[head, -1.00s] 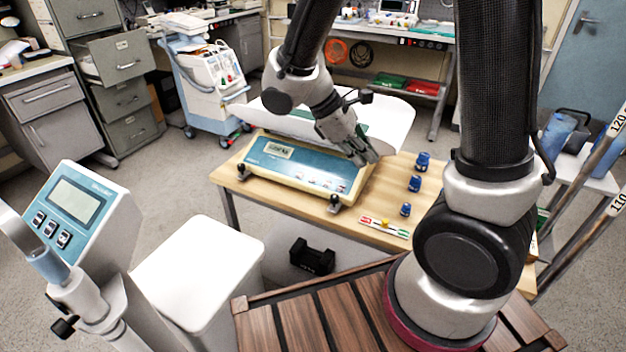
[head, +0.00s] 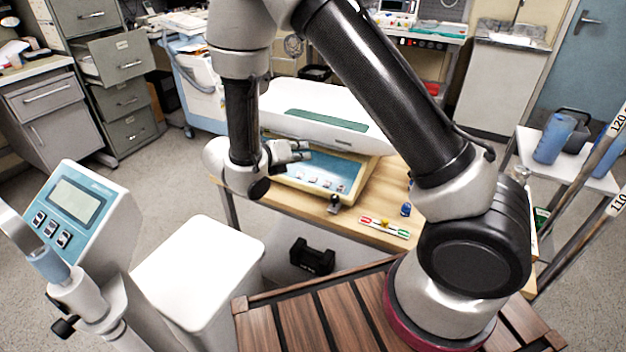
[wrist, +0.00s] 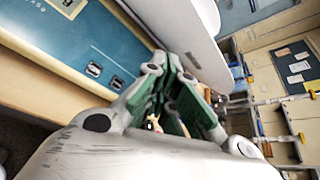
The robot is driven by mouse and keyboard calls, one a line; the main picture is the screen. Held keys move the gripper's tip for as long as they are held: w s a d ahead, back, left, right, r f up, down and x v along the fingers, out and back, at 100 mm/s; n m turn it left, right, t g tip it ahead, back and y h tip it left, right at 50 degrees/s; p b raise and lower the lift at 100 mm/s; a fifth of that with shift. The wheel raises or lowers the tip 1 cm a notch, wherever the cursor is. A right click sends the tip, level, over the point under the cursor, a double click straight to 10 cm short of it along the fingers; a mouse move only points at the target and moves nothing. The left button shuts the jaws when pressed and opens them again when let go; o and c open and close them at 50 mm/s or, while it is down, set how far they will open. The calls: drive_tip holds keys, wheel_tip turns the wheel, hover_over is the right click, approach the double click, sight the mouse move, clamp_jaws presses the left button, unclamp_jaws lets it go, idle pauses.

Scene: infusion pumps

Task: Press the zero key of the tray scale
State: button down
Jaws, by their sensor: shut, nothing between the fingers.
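The tray scale stands on a wooden table, with a white curved tray (head: 325,108) above a blue front panel (head: 345,170). Several small light keys (head: 314,184) show along the panel's lower edge. In the wrist view, the panel (wrist: 75,40) is at the upper left with two keys (wrist: 105,75) in sight. My gripper (head: 303,151) is shut and empty, pointing right, in front of the tray and above the panel. In the wrist view its fingertips (wrist: 175,62) lie to the right of the keys. My arm hides the panel's left part, including its display.
A second device with a display and three keys (head: 50,230) stands at the left beside a white platform (head: 200,265). A small blue weight (head: 406,210) and a spirit level (head: 385,227) lie on the table's right side. A drawer cabinet (head: 115,65) is behind left.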

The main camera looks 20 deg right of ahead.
sight(313, 179)
drive_tip(key=shift+w+d+f, duration=0.4)
drive_tip(key=shift+f, duration=0.95)
drive_tip(key=shift+w+d+f, duration=0.4)
drive_tip(key=shift+d+f, duration=0.05)
drive_tip(key=shift+f, duration=0.9)
drive_tip(key=shift+w+d+f, duration=0.4)
drive_tip(key=shift+f, duration=0.95)
drive_tip(key=shift+f, duration=0.15)
drive_tip(key=shift+w+d+f, duration=0.1)
drive_tip(key=shift+f, duration=0.15)
drive_tip(key=shift+w+d+f, duration=0.1)
drive_tip(key=shift+f, duration=0.15)
drive_tip(key=shift+r, duration=0.1)
drive_tip(key=shift+s+a+r, duration=0.2)
drive_tip(key=shift+r, duration=0.35)
